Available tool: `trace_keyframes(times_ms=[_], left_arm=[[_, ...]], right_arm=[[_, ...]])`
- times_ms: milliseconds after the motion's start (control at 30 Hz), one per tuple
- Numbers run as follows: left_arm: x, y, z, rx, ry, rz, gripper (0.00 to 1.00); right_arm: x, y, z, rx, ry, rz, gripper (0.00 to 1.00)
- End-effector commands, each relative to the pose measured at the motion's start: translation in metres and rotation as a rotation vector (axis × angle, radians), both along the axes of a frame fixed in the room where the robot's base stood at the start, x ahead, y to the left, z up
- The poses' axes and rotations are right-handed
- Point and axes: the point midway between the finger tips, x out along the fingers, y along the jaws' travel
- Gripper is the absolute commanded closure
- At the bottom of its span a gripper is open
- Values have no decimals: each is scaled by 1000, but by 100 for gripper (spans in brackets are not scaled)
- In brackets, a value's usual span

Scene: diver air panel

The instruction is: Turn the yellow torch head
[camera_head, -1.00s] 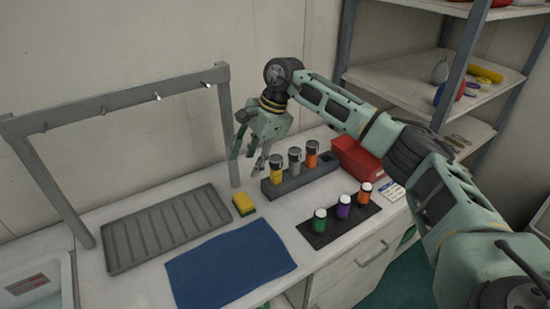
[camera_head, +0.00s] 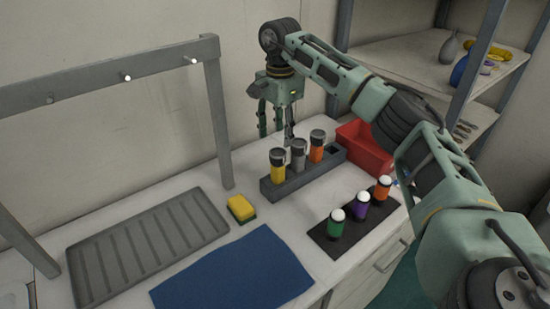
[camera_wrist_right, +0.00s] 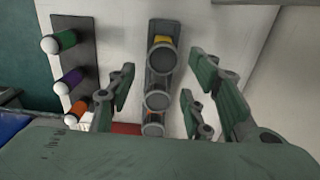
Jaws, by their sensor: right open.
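The yellow torch (camera_head: 278,172) stands upright with its dark head up in the left slot of a grey rack (camera_head: 289,192). A grey torch (camera_head: 299,158) and an orange torch (camera_head: 316,153) stand beside it. My right gripper (camera_head: 276,138) points down, open and empty, behind the torches in the head view. In the right wrist view the open fingers (camera_wrist_right: 157,100) spread either side of the torch row, around the middle and lower torches. The yellow torch (camera_wrist_right: 162,40) shows at the top there, beyond the fingertips. No contact is visible. My left gripper is out of view.
A dark strip (camera_head: 326,240) holds green, purple and orange capped cylinders in front of the rack. A red bin (camera_head: 372,158) stands right. A sponge (camera_head: 241,208), blue mat (camera_head: 235,275) and grey tray (camera_head: 150,250) lie left, below a hook rail (camera_head: 100,80).

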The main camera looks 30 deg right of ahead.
Motion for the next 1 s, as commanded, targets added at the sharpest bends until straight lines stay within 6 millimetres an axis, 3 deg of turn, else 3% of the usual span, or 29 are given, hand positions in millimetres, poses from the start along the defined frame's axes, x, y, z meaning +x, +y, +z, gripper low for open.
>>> trace_keyframes(times_ms=[500,867,1000], left_arm=[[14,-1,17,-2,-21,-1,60],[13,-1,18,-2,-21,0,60],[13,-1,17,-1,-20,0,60]], right_arm=[[-1,0,-69,0,3,0,53],[-1,0,-78,0,0,0,53],[0,0,-78,0,0,0,63]])
